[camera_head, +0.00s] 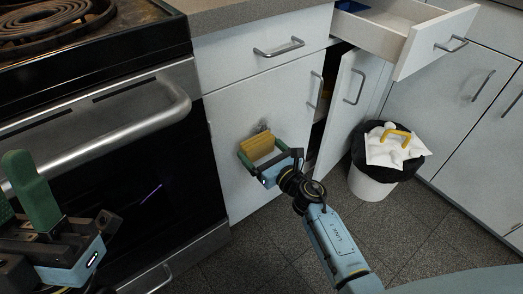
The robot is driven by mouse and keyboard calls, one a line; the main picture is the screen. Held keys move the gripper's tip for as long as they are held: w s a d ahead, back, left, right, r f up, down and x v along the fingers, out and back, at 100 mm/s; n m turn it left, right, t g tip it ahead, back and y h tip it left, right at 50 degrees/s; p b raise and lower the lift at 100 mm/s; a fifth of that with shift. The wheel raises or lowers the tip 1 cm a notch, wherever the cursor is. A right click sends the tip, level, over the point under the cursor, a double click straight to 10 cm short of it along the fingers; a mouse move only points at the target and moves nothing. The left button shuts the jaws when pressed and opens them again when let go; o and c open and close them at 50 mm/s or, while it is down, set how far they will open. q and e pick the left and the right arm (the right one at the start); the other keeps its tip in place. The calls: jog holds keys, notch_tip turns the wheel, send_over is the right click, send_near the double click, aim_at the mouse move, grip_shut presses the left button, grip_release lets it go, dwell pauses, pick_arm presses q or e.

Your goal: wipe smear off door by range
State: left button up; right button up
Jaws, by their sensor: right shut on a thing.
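The white cabinet door (232,122) beside the range (120,170) has a small dark grey smear (262,126). My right gripper (258,154) is shut on a yellow sponge (257,146). The sponge is at the door front just below the smear, its upper edge close to or over the smear's lower part. Whether the sponge presses on the door cannot be told. My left gripper (20,195) is at the lower left in front of the oven, its green fingers apart with nothing seen between them; one finger is partly cut off by the frame edge.
A drawer (405,30) stands pulled out at the upper right, and a neighbouring door (345,105) is ajar. A black-lined white bin (372,186) holds white waste and a yellow curved piece (398,134). The oven handle (100,135) juts out. Dark floor tiles lie clear below.

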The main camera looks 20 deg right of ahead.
aim_at(273, 137)
jog(key=shift+b+x, duration=0.35)
jog(key=shift+x, duration=0.65)
jog(key=shift+d, duration=0.1)
jog(key=shift+w+d, duration=0.4)
jog(key=shift+d, duration=0.75)
jog(key=shift+w+d, duration=0.4)
jog(key=shift+d, duration=0.75)
jog(key=shift+w+d, duration=0.4)
jog(key=shift+d, duration=0.75)
jog(key=shift+s+a+r, duration=0.1)
jog(key=shift+s+a, duration=0.3)
jog(key=shift+a, duration=0.8)
jog(key=shift+s+a+f, duration=0.1)
jog(key=shift+s+a, duration=0.3)
jog(key=shift+a, duration=0.8)
jog(key=shift+s+a+r, duration=0.1)
jog(key=shift+s+a, duration=0.3)
jog(key=shift+a, duration=0.8)
jog(key=shift+s+r+p, duration=0.1)
jog(key=shift+r+p, duration=1.25)
jog(key=shift+r, duration=0.1)
jog(key=shift+d+f, duration=0.15)
jog(key=shift+d, duration=0.3)
jog(key=shift+w+d+b, duration=0.3)
jog(key=shift+w+d, duration=0.1)
jog(key=shift+d, duration=0.35)
jog(key=shift+w+d+b, duration=0.25)
jog(key=shift+w+d, duration=0.15)
jog(key=shift+d, duration=0.35)
